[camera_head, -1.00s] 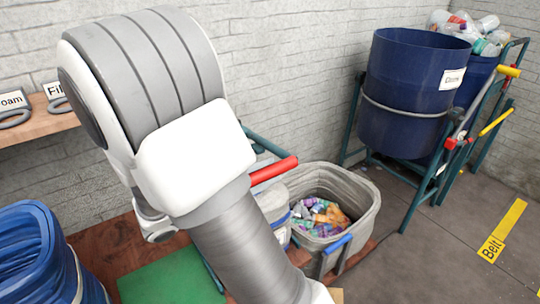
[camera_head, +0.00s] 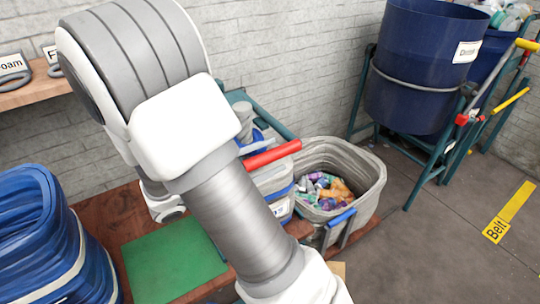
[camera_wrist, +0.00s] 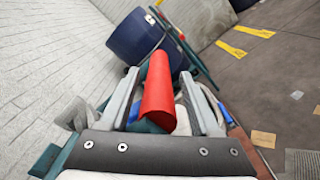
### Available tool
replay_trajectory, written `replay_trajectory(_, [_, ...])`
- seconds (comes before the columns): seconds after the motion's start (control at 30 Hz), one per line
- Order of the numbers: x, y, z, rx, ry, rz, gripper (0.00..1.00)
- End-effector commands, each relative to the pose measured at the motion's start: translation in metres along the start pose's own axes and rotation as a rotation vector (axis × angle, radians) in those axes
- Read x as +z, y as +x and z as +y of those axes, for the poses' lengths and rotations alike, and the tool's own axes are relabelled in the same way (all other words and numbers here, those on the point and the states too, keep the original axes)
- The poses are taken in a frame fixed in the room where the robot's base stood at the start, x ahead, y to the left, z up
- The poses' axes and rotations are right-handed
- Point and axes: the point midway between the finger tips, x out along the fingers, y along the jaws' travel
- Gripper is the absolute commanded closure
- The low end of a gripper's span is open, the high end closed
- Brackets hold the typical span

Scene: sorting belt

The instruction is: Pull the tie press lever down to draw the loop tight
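The tie press lever is a red bar (camera_head: 271,154) that sticks out to the right from behind my forearm in the head view, slanting slightly up. In the wrist view the red lever (camera_wrist: 158,95) runs lengthwise between the two fingers of my gripper (camera_wrist: 159,78). A gap shows on each side of it, so the fingers are open around it and not closed on it. My arm hides the gripper, the lever's inner end and much of the press in the head view. I cannot see the loop clearly.
A grey bin (camera_head: 370,180) with colourful scraps stands just right of the lever, beside a white box (camera_head: 281,208). A green mat (camera_head: 172,258) lies on the brown bench. Blue stacked material (camera_head: 35,235) is at left. A blue drum (camera_head: 415,80) stands at back right.

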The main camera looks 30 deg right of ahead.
Motion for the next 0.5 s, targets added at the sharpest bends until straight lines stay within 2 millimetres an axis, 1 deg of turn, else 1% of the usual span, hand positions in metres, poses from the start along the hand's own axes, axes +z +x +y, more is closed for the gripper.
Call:
replay_trajectory(0.03, [-0.004, -0.001, -0.002, -0.002, -0.004, 0.008, 0.38])
replay_trajectory(0.07, [-0.003, -0.001, -0.002, -0.002, -0.004, 0.008, 0.36])
replay_trajectory(0.33, [-0.001, -0.003, -0.001, -0.004, -0.001, 0.005, 0.36])
replay_trajectory(0.43, [-0.001, -0.012, 0.0, -0.003, 0.0, 0.007, 0.36])
replay_trajectory(0.5, [-0.001, -0.023, 0.001, -0.003, -0.001, 0.008, 0.36])
